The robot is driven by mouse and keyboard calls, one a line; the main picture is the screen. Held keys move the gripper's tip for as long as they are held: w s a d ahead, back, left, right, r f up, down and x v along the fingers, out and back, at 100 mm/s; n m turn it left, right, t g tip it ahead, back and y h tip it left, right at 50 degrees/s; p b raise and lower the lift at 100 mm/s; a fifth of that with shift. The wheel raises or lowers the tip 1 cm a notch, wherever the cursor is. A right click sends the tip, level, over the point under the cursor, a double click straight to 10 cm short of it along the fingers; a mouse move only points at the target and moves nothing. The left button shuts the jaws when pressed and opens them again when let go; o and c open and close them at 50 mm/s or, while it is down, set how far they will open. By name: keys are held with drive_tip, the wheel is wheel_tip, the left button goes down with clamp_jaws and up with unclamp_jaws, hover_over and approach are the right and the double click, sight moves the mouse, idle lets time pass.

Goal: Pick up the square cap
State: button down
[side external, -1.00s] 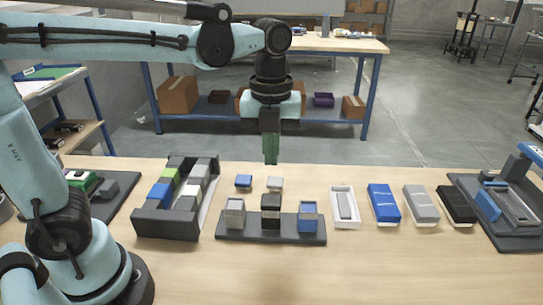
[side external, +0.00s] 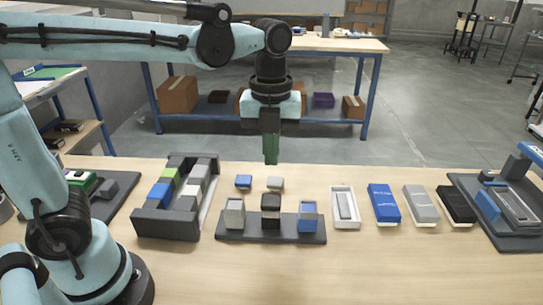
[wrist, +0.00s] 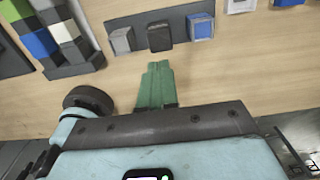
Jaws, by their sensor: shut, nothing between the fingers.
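My gripper (side external: 271,150) hangs above the table with its green fingers shut and empty, apart from every block. In the wrist view its fingers (wrist: 156,85) point toward a dark base (wrist: 182,50) that bears three columns. The middle column has a black square top (side external: 271,200), which also shows in the wrist view (wrist: 160,36). A grey column (side external: 235,213) stands to its left and a blue-topped column (side external: 308,216) to its right. A small blue block (side external: 243,181) and a small grey block (side external: 275,183) lie behind the base. I cannot tell which piece is the square cap.
A dark rack (side external: 165,225) with coloured blocks stands to the left. A white tray (side external: 345,208), a blue box (side external: 384,203), a grey box (side external: 421,205) and a black box (side external: 457,205) line the right side. A dark fixture (side external: 510,240) sits far right. The table's front is clear.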

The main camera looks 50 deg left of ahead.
drive_tip(key=c, duration=1.8)
unclamp_jaws()
drive_tip(key=o, duration=1.3)
drive_tip(key=n, duration=1.7)
hover_over(275, 181)
drive_tip(key=f, duration=1.1)
drive_tip(key=shift+w+a+f, duration=0.2)
drive_tip(key=shift+w+a, duration=0.05)
drive_tip(key=shift+w, duration=0.1)
drive_tip(key=shift+s+d+f, duration=0.15)
drive_tip(key=shift+f, duration=1.2)
drive_tip(key=shift+s+d+f, duration=0.1)
drive_tip(key=shift+s+f, duration=0.05)
drive_tip(key=shift+f, duration=1.15)
